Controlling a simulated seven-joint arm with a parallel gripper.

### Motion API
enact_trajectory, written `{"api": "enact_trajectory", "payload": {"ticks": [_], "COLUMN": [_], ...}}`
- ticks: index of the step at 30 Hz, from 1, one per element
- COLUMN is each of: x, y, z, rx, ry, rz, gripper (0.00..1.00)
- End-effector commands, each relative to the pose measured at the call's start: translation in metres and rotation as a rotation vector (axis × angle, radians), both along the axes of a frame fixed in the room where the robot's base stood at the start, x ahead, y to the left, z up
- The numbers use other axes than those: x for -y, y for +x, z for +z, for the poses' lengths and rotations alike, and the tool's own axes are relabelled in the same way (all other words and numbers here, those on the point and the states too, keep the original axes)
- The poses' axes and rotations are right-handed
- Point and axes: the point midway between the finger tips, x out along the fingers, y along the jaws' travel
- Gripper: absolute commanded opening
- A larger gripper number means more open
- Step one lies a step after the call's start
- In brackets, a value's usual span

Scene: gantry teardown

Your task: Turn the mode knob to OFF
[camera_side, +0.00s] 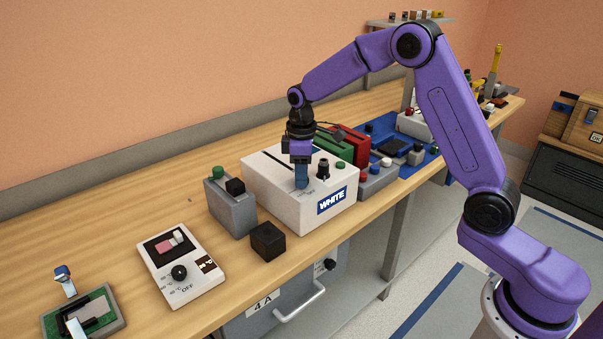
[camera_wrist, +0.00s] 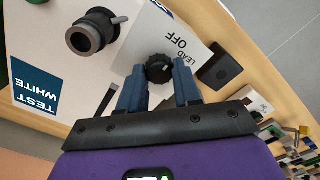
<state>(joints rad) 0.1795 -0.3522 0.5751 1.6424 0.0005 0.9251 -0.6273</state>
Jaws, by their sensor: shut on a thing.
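The mode knob (camera_wrist: 159,66) is a small black ridged knob on a pale label plate (camera_wrist: 191,55) on top of the white test box (camera_side: 270,180). In the wrist view, the plate reads LEAD and OFF beside the knob. My gripper (camera_side: 302,184) points down at the box top, its blue fingers on either side of the knob and shut on it. In the side view the fingers hide the knob. I cannot tell which position its pointer marks.
A black post with a lever (camera_wrist: 90,32) stands close beside my fingers. A green button (camera_side: 340,165) is near it. A black cube (camera_side: 268,241), a grey box (camera_side: 230,206) and a white unit with its own knob (camera_side: 181,265) sit to the left.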

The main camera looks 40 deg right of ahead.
Motion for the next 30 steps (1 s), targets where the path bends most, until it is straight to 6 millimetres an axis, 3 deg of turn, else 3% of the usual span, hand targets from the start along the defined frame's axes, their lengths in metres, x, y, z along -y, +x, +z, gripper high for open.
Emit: {"api": "enact_trajectory", "payload": {"ticks": [7,8,9,10,22,30], "x": [-0.001,-0.001,-0.001,-0.001,0.000,-0.001], "y": [0.001,0.001,0.001,0.001,0.001,0.002], "z": [0.002,0.002,0.002,0.002,0.007,0.053], "rx": [0.006,0.006,0.006,0.006,0.004,0.009], "ry": [0.001,0.001,0.001,0.000,0.000,0.001], "rz": [0.004,0.004,0.004,0.004,0.001,0.002], "gripper": [0.02,0.39,0.52,0.58,0.58,0.58]}}
